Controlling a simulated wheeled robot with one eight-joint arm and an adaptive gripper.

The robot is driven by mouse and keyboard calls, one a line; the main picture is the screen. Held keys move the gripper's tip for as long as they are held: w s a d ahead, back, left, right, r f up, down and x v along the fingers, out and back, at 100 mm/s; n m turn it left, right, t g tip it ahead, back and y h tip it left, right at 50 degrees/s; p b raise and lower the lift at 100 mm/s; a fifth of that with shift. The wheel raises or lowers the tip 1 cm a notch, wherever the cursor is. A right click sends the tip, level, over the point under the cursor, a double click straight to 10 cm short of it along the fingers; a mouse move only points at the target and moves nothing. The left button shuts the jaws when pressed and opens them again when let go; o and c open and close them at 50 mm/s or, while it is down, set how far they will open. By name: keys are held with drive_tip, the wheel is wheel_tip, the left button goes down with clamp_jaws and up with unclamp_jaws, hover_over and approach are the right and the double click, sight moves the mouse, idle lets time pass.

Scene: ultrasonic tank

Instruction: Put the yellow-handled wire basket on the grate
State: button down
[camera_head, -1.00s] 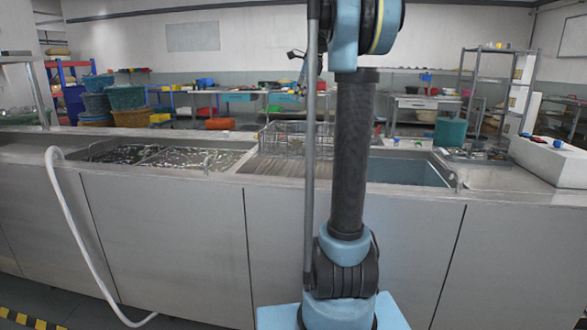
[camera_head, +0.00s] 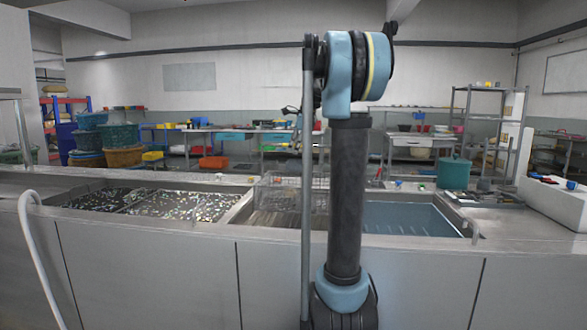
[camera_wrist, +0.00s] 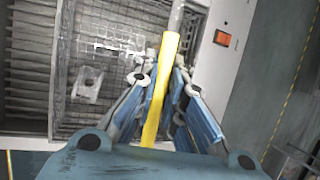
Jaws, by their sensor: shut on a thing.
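The wire basket (camera_head: 283,190) shows in the head view just left of my arm, at the back part of the slatted grate (camera_head: 272,220). My arm hides its right part. I cannot tell whether it rests on the grate or hangs just above it. In the wrist view the basket's wire mesh (camera_wrist: 112,28) fills the upper left, with a pale grey part (camera_wrist: 88,84) inside it. My gripper (camera_wrist: 160,85) is shut on the yellow handle (camera_wrist: 155,105), which stands between its blue-and-grey fingers. The gripper is hidden in the head view.
A tank full of small bright pieces (camera_head: 190,204) lies left of the grate. A blue water tank (camera_head: 410,217) lies to its right. A teal bucket (camera_head: 455,172) and a tray of parts (camera_head: 484,198) stand farther right. A white hose (camera_head: 32,240) hangs at the left.

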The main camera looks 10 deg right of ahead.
drive_tip(key=shift+f, duration=2.5)
drive_tip(key=c, duration=1.7)
unclamp_jaws()
drive_tip(key=v, duration=1.2)
drive_tip(key=shift+s, duration=0.1)
drive_tip(key=shift+s, duration=0.1)
